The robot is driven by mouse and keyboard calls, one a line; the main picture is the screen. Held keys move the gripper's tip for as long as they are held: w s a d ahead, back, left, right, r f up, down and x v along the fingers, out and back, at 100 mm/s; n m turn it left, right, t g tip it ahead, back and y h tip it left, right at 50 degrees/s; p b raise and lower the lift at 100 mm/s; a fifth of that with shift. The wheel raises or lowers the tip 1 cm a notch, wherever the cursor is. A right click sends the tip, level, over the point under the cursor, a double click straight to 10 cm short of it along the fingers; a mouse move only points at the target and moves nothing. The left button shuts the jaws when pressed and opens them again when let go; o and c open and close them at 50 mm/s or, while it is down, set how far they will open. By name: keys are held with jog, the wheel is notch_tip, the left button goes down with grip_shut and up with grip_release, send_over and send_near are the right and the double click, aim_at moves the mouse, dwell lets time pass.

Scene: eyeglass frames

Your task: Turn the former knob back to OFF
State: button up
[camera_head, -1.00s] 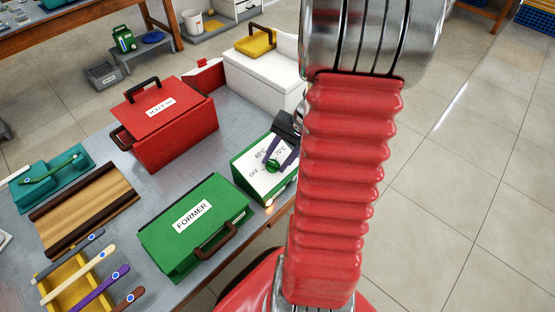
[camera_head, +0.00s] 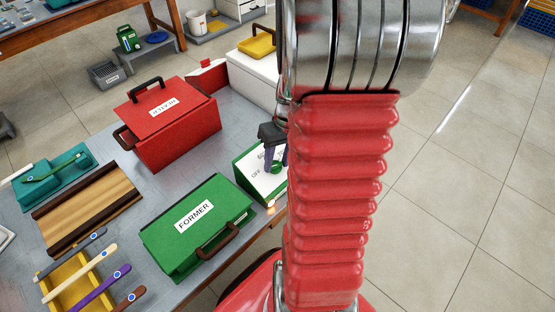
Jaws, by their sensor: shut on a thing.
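The green control box (camera_head: 245,180) has a white sloped dial face with an OFF mark at its left. It stands at the front right of the bench, joined closely to the green box labelled FORMER (camera_head: 180,215). Its green knob (camera_head: 275,168) sits low on the dial. My gripper (camera_head: 274,162), dark with purple fingers, reaches down from above and is shut on the knob. The fingers and my red arm hide part of the knob and the right side of the dial. I cannot tell exactly where the knob points.
A red box (camera_head: 170,130) with a dark handle stands behind the FORMER box. A white chest (camera_head: 250,78) stands at the back right. A wooden board (camera_head: 88,205), a teal tray (camera_head: 45,190) and a yellow holder (camera_head: 75,280) with several tools lie left. A small orange light (camera_head: 271,204) glows on the control box.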

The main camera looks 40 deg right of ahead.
jog(key=shift+a, duration=0.3)
jog(key=o, duration=0.7)
jog(key=shift+c, duration=0.2)
jog(key=shift+o, duration=1.4)
jog(key=shift+d, duration=0.1)
jog(key=shift+d+r, duration=0.1)
notch_tip(320, 180, up, 13)
jog(key=s+d, duration=0.1)
jog(key=shift+d+r, duration=0.15)
jog(key=shift+d, duration=0.15)
